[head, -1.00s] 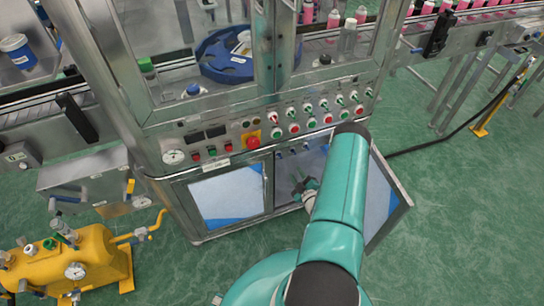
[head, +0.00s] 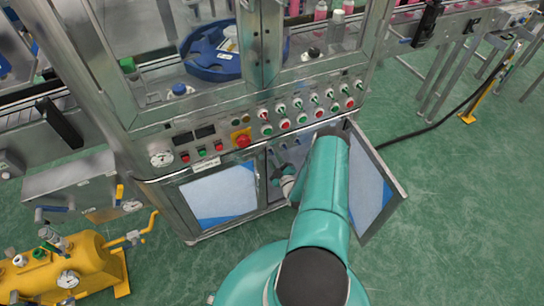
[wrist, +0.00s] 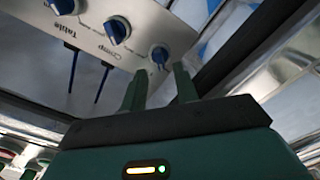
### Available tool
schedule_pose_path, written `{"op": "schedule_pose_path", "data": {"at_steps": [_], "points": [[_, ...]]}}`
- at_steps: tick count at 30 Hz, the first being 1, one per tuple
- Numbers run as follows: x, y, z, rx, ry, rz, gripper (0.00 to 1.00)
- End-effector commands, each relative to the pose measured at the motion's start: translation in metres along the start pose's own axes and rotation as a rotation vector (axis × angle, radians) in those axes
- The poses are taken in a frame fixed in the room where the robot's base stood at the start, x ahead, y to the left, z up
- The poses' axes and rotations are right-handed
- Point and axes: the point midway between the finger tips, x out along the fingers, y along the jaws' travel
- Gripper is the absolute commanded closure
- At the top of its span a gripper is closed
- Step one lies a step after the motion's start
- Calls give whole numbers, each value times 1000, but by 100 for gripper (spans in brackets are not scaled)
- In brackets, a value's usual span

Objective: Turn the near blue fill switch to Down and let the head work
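In the wrist view, a grey panel carries several blue knobs. One blue knob (wrist: 159,54) lies just beyond and between my fingertips; I see no clear contact. Another blue knob (wrist: 117,29) and a further one (wrist: 64,4) sit to its left. Labels reading "Table" and "Crimp" show on the panel (wrist: 85,32); I cannot read a "Fill" label or tell any knob's setting. My gripper (wrist: 160,72) is open, with its two green fingers apart. In the head view my arm reaches to the open lower cabinet, and the gripper is mostly hidden there.
An open cabinet door (head: 372,185) stands to the right of my arm. A closed door (head: 220,192) is on the left. Above is a control row with a red emergency button (head: 241,138). A yellow tank (head: 70,268) stands at lower left. Green floor is free at right.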

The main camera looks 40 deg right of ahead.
Motion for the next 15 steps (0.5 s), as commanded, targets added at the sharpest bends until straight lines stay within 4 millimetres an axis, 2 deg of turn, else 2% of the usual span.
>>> {"op": "schedule_pose_path", "data": {"at_steps": [3, 6, 15], "points": [[18, -1, -1, -1, 2, 1, 70], [27, -1, -1, -1, 2, 0, 70], [32, -1, -1, 0, 2, -1, 70]]}}
